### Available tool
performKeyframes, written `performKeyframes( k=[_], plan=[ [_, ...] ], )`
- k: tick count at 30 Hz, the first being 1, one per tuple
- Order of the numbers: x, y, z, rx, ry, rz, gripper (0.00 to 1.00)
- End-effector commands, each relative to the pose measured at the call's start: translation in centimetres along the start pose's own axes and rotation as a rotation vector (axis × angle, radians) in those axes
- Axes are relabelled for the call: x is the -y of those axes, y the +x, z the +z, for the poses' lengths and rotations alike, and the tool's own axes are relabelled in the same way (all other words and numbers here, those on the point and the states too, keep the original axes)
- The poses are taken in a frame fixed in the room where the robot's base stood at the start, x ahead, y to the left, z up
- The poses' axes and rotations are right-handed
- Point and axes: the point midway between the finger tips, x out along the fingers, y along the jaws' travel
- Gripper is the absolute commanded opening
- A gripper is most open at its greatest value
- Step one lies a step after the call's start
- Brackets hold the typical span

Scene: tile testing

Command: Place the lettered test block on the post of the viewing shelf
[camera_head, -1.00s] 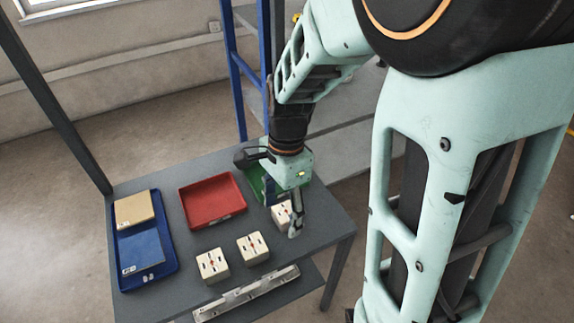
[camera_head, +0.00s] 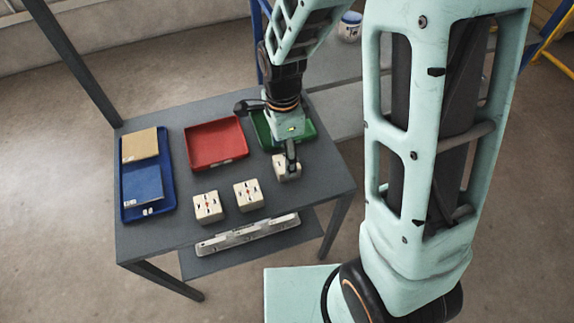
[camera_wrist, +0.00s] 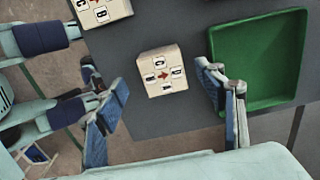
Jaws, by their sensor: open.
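Three cream blocks with dark marks and a small red mark stand on the grey table: a left one (camera_head: 207,207), a middle one (camera_head: 249,195) and a right one (camera_head: 281,172). My gripper (camera_head: 291,160) points down over the right block and partly hides it. In the wrist view, that block (camera_wrist: 163,72) shows letter tiles around a red arrow and lies between the open fingers (camera_wrist: 162,80), with visible gaps on both sides. Another lettered block (camera_wrist: 102,12) shows at the top left edge. I cannot make out a post or identify the viewing shelf.
A green tray (camera_wrist: 255,55) lies right of the block in the wrist view. A red tray (camera_head: 216,160) and a blue tray (camera_head: 128,211) holding tan and blue flat pieces stand farther left. A white rail (camera_head: 247,235) sits at the front. A blue upright frame stands behind.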

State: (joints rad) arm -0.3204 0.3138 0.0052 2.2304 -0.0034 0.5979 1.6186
Motion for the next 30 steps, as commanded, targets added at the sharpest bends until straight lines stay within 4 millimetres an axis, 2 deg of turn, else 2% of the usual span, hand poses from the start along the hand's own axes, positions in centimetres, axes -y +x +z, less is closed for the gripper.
performKeyframes(
  k=[5, 13, 23, 30],
  plan=[
    [0.0, 1.4, -0.2, 0.000, 0.002, 0.002, 0.64],
    [0.2, 5.2, -0.8, 0.000, -0.001, 0.003, 0.64],
    [0.3, 5.8, -0.8, 0.000, -0.001, -0.001, 0.64],
    [0.3, 5.7, -0.8, 0.000, 0.000, -0.001, 0.37]
  ],
)
